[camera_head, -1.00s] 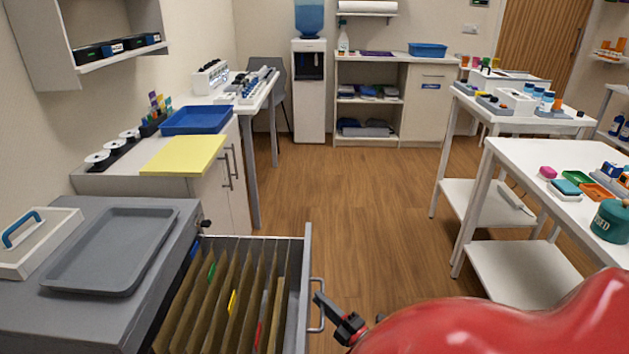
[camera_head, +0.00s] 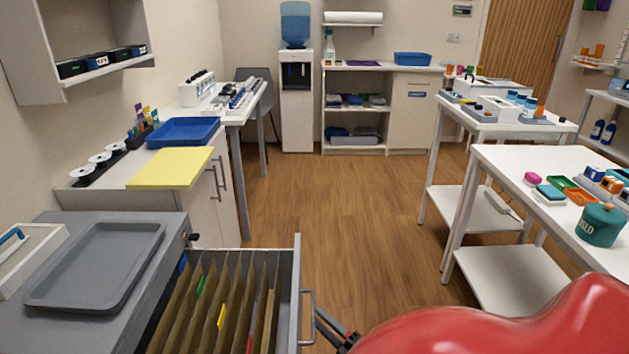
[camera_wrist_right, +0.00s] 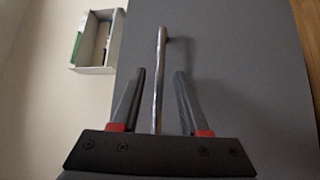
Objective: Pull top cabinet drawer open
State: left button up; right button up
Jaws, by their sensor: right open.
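The top drawer (camera_head: 297,285) of the grey cabinet (camera_head: 75,325) stands pulled out, with brown hanging files (camera_head: 215,300) and coloured tabs inside. Its metal handle (camera_head: 310,318) is on the drawer's front face. My right gripper (camera_head: 322,322) is beside the handle, partly hidden by my red arm. In the right wrist view, the open fingers (camera_wrist_right: 156,100) stand on both sides of the handle bar (camera_wrist_right: 159,85), with gaps visible at each side. The grey drawer front (camera_wrist_right: 225,60) lies behind. My left gripper is not in view.
A grey tray (camera_head: 97,267) and a white box lid with a blue handle lie on the cabinet top. White tables (camera_head: 560,185) stand at the right. The wooden floor (camera_head: 330,205) beyond the drawer is clear.

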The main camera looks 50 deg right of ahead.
jog(key=s+a+f+p, duration=0.1)
jog(key=s, duration=1.2)
jog(key=shift+s+a+f, duration=0.35)
jog(key=shift+s+a, duration=0.05)
